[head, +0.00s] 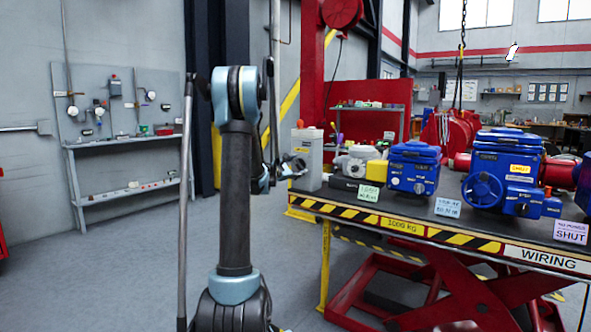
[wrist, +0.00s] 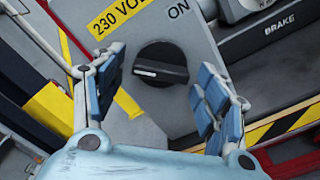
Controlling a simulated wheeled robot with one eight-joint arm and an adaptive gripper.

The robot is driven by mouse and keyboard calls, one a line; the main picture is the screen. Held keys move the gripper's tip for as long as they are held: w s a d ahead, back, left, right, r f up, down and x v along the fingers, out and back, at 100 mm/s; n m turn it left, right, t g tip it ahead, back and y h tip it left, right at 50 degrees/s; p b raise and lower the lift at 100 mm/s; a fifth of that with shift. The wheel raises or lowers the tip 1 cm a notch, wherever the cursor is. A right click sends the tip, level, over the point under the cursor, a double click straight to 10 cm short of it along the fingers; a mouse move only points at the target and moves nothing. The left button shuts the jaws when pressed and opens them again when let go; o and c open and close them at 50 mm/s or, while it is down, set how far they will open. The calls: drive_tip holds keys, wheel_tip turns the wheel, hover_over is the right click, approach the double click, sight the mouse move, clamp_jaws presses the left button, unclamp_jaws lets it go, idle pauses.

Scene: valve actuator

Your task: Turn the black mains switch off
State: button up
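The black mains switch (wrist: 161,66) is a round rotary knob with a raised bar and a white mark at the bar's left end. It sits on the face of a grey box (wrist: 190,30) with a yellow "230 VOLT" label and the word "ON" at upper right of the knob. The box stands at the left end of the bench in the head view (head: 312,148). My gripper (wrist: 157,68) is open, with one blue-padded finger on each side of the knob and visible gaps between. In the head view my gripper (head: 291,167) is at the box's front; the knob is hidden there.
The bench (head: 381,220) has a black-and-yellow striped edge. Right of the box stand a small grey-and-yellow actuator (head: 360,162), a blue actuator (head: 414,167) and a larger blue one (head: 503,172), with cards in front. The floor (head: 135,260) at left is clear.

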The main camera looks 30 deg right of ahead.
drive_tip(key=shift+s+d, duration=0.1)
drive_tip(key=v, duration=1.2)
idle(0.4)
drive_tip(key=s+a+f+m+g+y, duration=0.1)
drive_tip(key=s+a+f+m+y, duration=0.3)
drive_tip(key=s+a+f, duration=0.3)
drive_tip(key=s+a+f+m+g+y, duration=0.2)
drive_tip(key=s+a+f+m+y, duration=0.2)
drive_tip(key=s+a, duration=1.4)
drive_tip(key=s+a+f+m+g+y, duration=0.1)
drive_tip(key=s+a+f+m+y, duration=0.4)
drive_tip(key=a, duration=1.1)
drive_tip(key=s+f+y, duration=0.3)
drive_tip(key=s+f, duration=0.3)
drive_tip(key=s, duration=0.1)
drive_tip(key=shift+s+a+g+y, duration=0.2)
drive_tip(key=shift+g+y, duration=0.1)
drive_tip(key=shift+g, duration=0.1)
